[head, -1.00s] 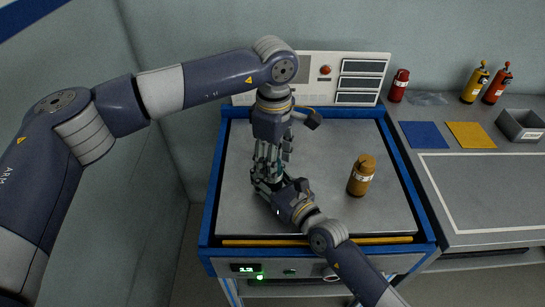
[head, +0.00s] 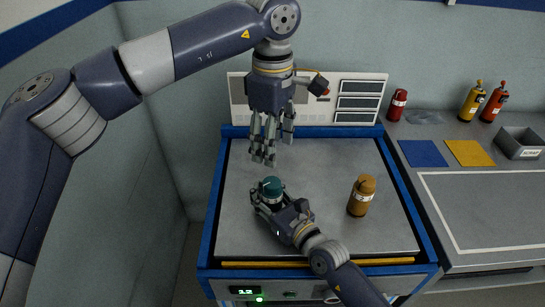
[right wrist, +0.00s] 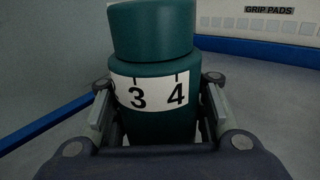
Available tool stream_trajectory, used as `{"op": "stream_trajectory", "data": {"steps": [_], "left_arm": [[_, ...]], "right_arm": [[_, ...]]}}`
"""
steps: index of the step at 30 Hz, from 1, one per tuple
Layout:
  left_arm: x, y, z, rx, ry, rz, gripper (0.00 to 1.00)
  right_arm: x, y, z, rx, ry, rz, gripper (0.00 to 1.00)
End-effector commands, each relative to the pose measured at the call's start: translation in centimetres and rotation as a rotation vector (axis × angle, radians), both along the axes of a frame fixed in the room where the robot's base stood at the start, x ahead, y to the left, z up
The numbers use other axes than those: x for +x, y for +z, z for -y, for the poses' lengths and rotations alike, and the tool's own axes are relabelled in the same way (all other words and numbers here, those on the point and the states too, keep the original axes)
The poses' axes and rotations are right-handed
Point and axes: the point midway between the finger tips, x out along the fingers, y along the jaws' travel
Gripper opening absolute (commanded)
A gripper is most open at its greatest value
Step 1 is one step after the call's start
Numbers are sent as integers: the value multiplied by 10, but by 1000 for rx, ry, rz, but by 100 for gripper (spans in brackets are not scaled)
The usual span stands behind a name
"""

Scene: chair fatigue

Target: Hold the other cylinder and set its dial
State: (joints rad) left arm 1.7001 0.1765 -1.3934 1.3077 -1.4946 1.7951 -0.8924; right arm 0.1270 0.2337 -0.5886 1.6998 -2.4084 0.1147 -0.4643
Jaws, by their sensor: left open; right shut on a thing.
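A teal cylinder (head: 271,187) stands upright on the left part of the grey bench plate (head: 320,230). My right gripper (head: 268,205) is shut around its body from the lower right. In the right wrist view the teal cylinder (right wrist: 155,75) has a white band showing 3 and 4 with tick marks, below a round teal cap. My left gripper (head: 268,150) is open and empty, fingers down, above and behind the teal cylinder, apart from it. An orange-brown cylinder (head: 361,196) with a pale band stands to the right, untouched. Its dial marks are too small to read.
A blue rim (head: 208,215) borders the plate, with a white panel (head: 345,98) behind it. On the right counter are a red canister (head: 396,105), yellow and red bottles, blue and yellow mats (head: 470,153) and a grey bin (head: 518,135). The plate's middle is clear.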

Motion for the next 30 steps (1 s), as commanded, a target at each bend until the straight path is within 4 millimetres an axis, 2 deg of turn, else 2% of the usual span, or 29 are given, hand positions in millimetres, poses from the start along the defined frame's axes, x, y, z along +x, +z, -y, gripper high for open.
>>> {"op": "stream_trajectory", "data": {"steps": [3, 11, 12, 16, 26, 30], "left_arm": [[0, 8, 0, -1, 0, 0, 54], [0, 10, 0, 0, 0, -1, 54], [0, 10, 0, 0, 0, -1, 54], [0, 10, 0, 0, 0, -1, 54], [0, 10, 0, 0, 0, -1, 54], [0, 10, 0, 0, 0, -1, 54]], "right_arm": [[0, 0, 0, -1, 0, -1, 0], [0, 0, 0, -1, 0, 0, 0], [0, 0, 0, -1, 0, 0, 34], [0, 0, 0, -1, 0, 1, 63], [0, 0, 1, 0, 0, 0, 63], [-8, -1, 7, -1, -1, -2, 63]]}}
